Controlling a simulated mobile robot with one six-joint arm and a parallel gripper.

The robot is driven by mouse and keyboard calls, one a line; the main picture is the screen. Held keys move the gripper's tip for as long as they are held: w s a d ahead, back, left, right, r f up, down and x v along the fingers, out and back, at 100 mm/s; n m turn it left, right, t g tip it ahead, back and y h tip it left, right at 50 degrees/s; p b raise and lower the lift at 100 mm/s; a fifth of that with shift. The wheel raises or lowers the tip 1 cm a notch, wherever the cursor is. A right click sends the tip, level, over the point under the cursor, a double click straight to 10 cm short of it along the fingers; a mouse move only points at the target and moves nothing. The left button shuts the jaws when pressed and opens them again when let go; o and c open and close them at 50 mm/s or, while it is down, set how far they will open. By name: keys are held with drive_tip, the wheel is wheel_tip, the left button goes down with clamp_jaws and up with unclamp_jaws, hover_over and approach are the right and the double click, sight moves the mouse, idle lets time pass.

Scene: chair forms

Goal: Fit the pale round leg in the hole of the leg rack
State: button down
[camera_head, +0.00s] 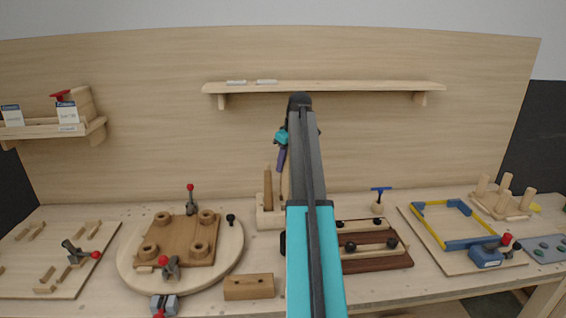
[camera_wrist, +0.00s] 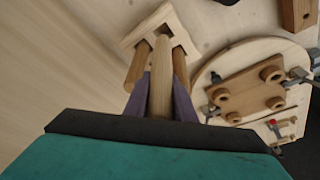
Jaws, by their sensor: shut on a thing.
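My gripper (camera_wrist: 161,84), with purple fingers, is shut on the pale round leg (camera_wrist: 161,62). It also shows in the head view (camera_head: 281,160), mostly behind my arm. The leg points away from the wrist towards the leg rack (camera_wrist: 139,34), a pale block with a dark square hole. The leg's tip overlaps the rack in the wrist view; I cannot tell whether it is touching or inside the hole. Two browner legs stand in the rack, one on each side of the held leg. In the head view the rack (camera_head: 262,220) is partly hidden by my arm; one brown leg (camera_head: 268,188) shows upright.
A round board (camera_head: 127,262) with a brown seat (camera_head: 183,238) and clamps lies left of the rack. A brown block (camera_head: 249,287) lies in front. A shelf (camera_head: 370,87) spans the wall above. A blue-and-yellow frame (camera_head: 430,228) lies on a board at right.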

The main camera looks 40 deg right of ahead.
drive_tip(key=shift+f+b, duration=0.5)
drive_tip(key=shift+f, duration=0.7)
drive_tip(key=shift+r, duration=0.15)
